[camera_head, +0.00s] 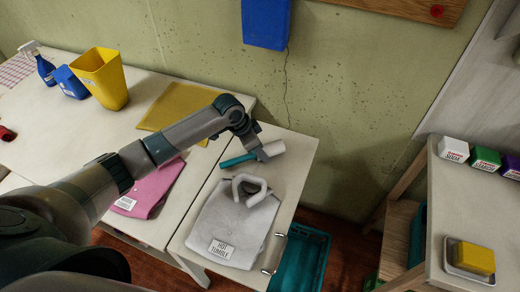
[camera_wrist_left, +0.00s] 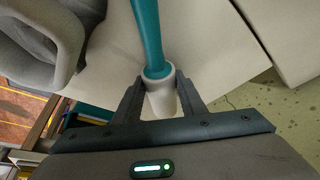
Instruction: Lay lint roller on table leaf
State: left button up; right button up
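The lint roller has a teal handle (camera_head: 238,160) and a white roller head (camera_head: 273,148). My left gripper (camera_head: 262,152) is over the far part of the table leaf (camera_head: 292,172), with its fingers on the white head. In the left wrist view, the left gripper's fingers (camera_wrist_left: 160,98) close on both sides of the white head (camera_wrist_left: 160,90), and the teal handle (camera_wrist_left: 148,35) points away. The roller lies about level over the leaf; I cannot tell whether it touches the surface. My right gripper is not in view.
A grey hoodie (camera_head: 235,220) labelled "HOT TUMBLE" covers the near part of the leaf. A pink garment (camera_head: 150,190), yellow cloth (camera_head: 180,105), yellow bin (camera_head: 103,80) and spray bottle (camera_head: 43,68) are on the main table. A teal crate (camera_head: 303,255) stands below right.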

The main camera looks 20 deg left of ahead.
aim_at(248, 155)
pick_arm(q)
jog(key=o, duration=0.3)
jog(key=b+v, duration=0.2)
jog(key=v, duration=1)
jog(key=shift+r, duration=0.1)
dwell(0.4)
